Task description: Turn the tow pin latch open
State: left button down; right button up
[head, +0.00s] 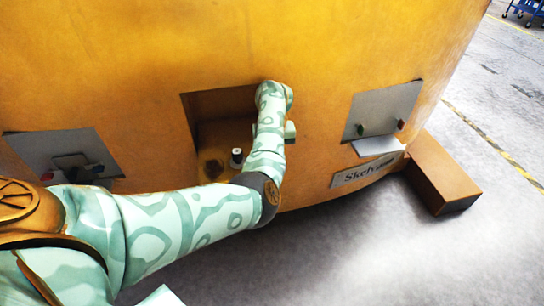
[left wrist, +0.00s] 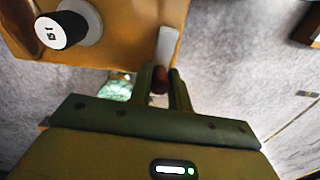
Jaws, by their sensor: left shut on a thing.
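The tow pin (head: 237,157) stands in the square recess of the large yellow casting (head: 330,50). In the left wrist view the black cap with a white label at upper left appears to be the pin's top (left wrist: 62,29). A pale lever, seemingly the latch (left wrist: 167,45), lies along the edge of a yellow block and ends in a dark red grip (left wrist: 159,82). My left gripper (left wrist: 161,77) has its two fingers closed on either side of this red grip. In the head view my left forearm and wrist cover the recess's right side, hiding the fingers and latch.
Grey panels with small fittings sit left (head: 62,155) and right (head: 382,110) of the recess. A pale ledge (head: 377,146) and a nameplate (head: 368,172) are below the right panel. A brown block (head: 440,175) juts out at lower right. The grey floor in front is clear.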

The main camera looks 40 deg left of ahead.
pick_arm(q)
jog(key=shift+w+d+n, duration=0.1)
jog(key=shift+d+n, duration=0.05)
jog(key=shift+n, duration=0.45)
pick_arm(e)
jog(key=shift+s+d+f, duration=0.1)
jog(key=shift+d+f, duration=0.1)
jog(key=shift+d, duration=0.05)
pick_arm(q)
jog(key=c, duration=1.3)
grip_release()
notch_tip(320, 180, up, 16)
jog(key=p, duration=0.7)
jog(key=shift+r, duration=0.15)
pick_arm(e)
notch_tip(320, 180, up, 7)
jog(key=w, duration=0.3)
jog(key=shift+a+f+t, duration=0.15)
jog(key=shift+f+t, duration=0.05)
jog(key=shift+t, duration=0.2)
jog(key=shift+s, duration=0.15)
